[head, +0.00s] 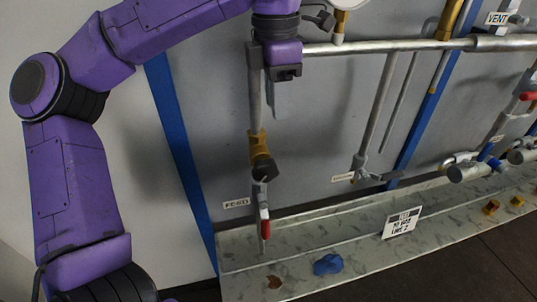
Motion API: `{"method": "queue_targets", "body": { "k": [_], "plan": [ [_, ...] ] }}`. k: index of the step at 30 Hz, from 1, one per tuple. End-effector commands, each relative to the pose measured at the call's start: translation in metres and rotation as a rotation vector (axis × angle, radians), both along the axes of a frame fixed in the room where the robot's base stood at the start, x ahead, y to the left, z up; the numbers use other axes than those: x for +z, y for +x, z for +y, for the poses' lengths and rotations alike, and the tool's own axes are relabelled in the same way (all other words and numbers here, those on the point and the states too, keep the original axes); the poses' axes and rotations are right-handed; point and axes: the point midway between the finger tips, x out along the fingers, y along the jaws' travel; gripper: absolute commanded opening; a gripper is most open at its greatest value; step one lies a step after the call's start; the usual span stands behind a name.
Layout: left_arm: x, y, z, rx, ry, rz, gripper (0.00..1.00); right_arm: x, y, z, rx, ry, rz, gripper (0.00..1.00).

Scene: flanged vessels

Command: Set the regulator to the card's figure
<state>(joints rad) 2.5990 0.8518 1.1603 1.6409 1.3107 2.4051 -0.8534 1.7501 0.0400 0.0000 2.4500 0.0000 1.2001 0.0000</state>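A white card (402,222) with black print stands on the metal ledge; its last line looks like "LINE 2", but its figure is too small to read surely. A brass fitting (258,145) with a black knob-like part (264,170) sits on the left vertical pipe above the FEED label; I cannot tell if this is the regulator. A round gauge (340,4) is cut off at the top edge. My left gripper (284,80) points down in front of the upper left pipe, above the brass fitting and apart from it. Its finger gap is unclear. My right gripper is out of view.
A horizontal pipe (390,46) runs right from beside my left gripper. A red-handled valve (264,228) hangs below the brass fitting. More valves crowd the right side.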

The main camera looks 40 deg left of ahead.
Motion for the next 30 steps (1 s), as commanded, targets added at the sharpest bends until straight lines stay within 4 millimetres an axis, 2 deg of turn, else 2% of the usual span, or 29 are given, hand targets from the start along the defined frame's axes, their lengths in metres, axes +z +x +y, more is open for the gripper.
{"method": "queue_targets", "body": {
  "k": [14,17,25,30],
  "plan": [
    [0.003,0.001,0.0,0.001,0.001,0.0,0.35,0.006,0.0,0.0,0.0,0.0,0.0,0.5],
    [0.014,0.001,-0.001,0.0,0.001,-0.001,0.35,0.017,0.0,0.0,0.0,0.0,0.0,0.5],
    [0.062,0.001,-0.005,-0.01,0.002,0.0,0.35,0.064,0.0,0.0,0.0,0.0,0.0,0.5],
    [0.081,0.002,-0.007,-0.015,0.003,-0.001,0.35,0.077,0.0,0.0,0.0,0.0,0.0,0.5]
  ]
}}
